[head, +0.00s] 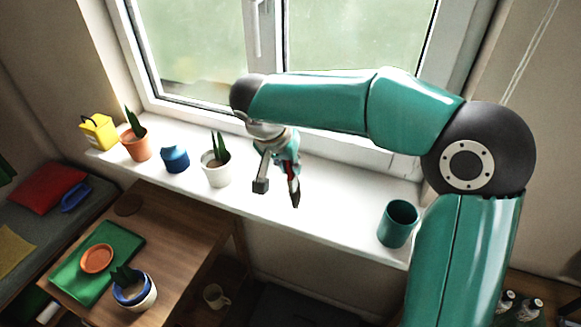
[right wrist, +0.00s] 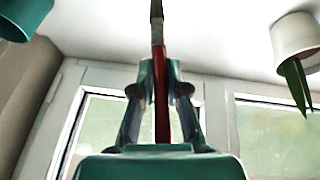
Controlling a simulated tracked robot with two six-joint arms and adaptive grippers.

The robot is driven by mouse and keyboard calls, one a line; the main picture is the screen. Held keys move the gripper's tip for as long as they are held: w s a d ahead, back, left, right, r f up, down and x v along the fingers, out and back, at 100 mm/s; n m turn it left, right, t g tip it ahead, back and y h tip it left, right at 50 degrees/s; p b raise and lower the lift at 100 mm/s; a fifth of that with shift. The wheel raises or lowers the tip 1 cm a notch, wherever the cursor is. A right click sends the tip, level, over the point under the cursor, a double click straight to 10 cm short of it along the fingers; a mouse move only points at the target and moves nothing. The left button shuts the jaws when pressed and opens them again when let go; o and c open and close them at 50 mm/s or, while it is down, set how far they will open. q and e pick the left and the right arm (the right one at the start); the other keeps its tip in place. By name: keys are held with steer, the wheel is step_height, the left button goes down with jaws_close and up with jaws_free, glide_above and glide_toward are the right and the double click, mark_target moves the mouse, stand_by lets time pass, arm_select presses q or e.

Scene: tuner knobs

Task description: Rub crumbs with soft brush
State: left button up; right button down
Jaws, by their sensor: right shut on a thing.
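My right gripper (head: 288,160) hangs over the white windowsill (head: 335,190) and is shut on a slim brush (head: 295,193). In the right wrist view the brush's red handle (right wrist: 162,105) runs between the fingers of my right gripper (right wrist: 160,88). A grey ferrule and a dark tip reach past the fingers toward the white sill. Whether the tip touches the sill I cannot tell. I cannot make out any crumbs on the sill. My left gripper is not in view.
A white plant pot (head: 217,172) stands left of the gripper, then a blue pot (head: 174,158), a terracotta pot (head: 136,150) and a yellow container (head: 98,132). A teal cup (head: 398,224) stands at the sill's right. Between gripper and cup the sill is clear. The window (head: 350,40) rises behind.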

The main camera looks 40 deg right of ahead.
steer(key=shift+r+p, duration=0.95)
steer(key=shift+r, duration=0.85)
